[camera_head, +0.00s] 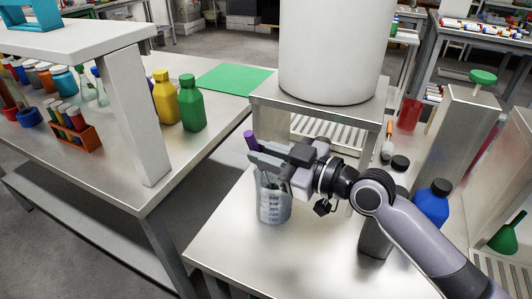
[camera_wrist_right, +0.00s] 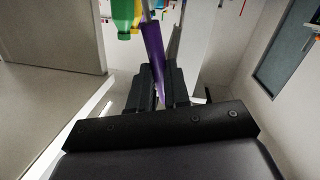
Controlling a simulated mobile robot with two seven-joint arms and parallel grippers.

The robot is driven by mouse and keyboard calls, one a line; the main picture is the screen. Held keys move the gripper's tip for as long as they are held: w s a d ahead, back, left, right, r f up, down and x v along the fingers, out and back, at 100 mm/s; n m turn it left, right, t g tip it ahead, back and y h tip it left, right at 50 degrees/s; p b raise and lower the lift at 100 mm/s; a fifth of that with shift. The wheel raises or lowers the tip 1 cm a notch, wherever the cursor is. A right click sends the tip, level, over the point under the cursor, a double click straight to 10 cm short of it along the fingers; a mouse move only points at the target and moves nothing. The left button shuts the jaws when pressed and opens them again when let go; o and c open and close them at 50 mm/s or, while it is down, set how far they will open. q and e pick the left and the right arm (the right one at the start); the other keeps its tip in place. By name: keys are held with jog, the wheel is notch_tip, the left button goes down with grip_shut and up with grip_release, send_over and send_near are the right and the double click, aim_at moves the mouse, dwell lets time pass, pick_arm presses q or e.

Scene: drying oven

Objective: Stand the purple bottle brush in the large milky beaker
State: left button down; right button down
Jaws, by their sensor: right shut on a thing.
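The purple bottle brush (camera_head: 250,138) shows its purple end just above my right gripper (camera_head: 262,163) in the head view. In the right wrist view the purple handle (camera_wrist_right: 153,47) runs down between the fingers (camera_wrist_right: 161,85), which are shut on it. The gripper and wrist cover part of the beaker's rim. I cannot tell whether the brush's lower end is inside the beaker. My left gripper is not in view.
A large white cylinder (camera_head: 333,50) stands on a metal stand (camera_head: 315,101) behind the gripper. A blue bottle (camera_head: 432,203) and black-capped bottles are at right. Yellow (camera_head: 166,97) and green (camera_head: 192,104) bottles stand on the left table. The table's front left area is clear.

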jog(key=c, duration=1)
grip_release()
jog(key=shift+d, duration=0.1)
